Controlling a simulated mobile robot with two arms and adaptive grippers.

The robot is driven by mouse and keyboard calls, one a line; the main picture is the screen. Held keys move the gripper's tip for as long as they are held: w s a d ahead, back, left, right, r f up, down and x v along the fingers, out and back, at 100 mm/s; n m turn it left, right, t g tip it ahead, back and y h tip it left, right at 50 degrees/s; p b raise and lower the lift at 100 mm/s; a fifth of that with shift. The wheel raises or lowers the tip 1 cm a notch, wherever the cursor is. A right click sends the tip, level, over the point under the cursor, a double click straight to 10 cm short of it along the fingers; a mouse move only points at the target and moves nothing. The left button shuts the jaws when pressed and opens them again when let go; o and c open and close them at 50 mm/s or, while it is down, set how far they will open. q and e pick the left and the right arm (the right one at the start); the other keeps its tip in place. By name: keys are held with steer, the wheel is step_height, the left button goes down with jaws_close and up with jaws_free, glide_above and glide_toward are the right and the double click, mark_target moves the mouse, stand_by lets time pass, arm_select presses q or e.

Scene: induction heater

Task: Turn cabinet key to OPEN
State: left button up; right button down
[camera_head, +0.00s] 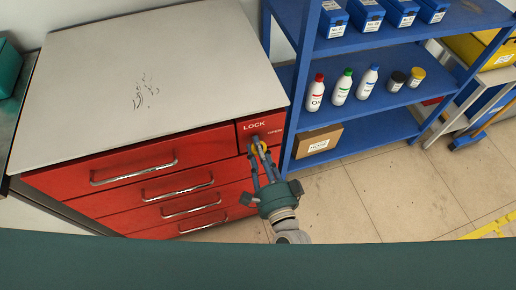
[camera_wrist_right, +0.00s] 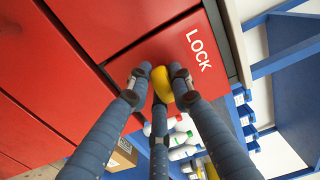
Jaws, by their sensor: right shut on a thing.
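The yellow key (camera_head: 262,147) sits at that panel, below the LOCK label. My right gripper (camera_head: 259,148) is shut on the key. In the right wrist view, the fingers (camera_wrist_right: 155,78) close around the yellow key (camera_wrist_right: 162,84), and the word LOCK is beside it. The fingers cover part of the key, so its exact angle is hard to tell. My left gripper is in neither view.
A blue shelf (camera_head: 385,95) stands right of the cabinet, with several bottles (camera_head: 341,87), blue bins and a cardboard box (camera_head: 318,145). Drawer handles (camera_head: 134,172) stick out from the cabinet front. The tiled floor (camera_head: 400,195) is clear at the right of my arm.

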steer(key=shift+f, duration=0.1)
steer(key=c, duration=1.5)
jaws_free()
steer(key=shift+c, duration=0.2)
steer(key=v, duration=1.2)
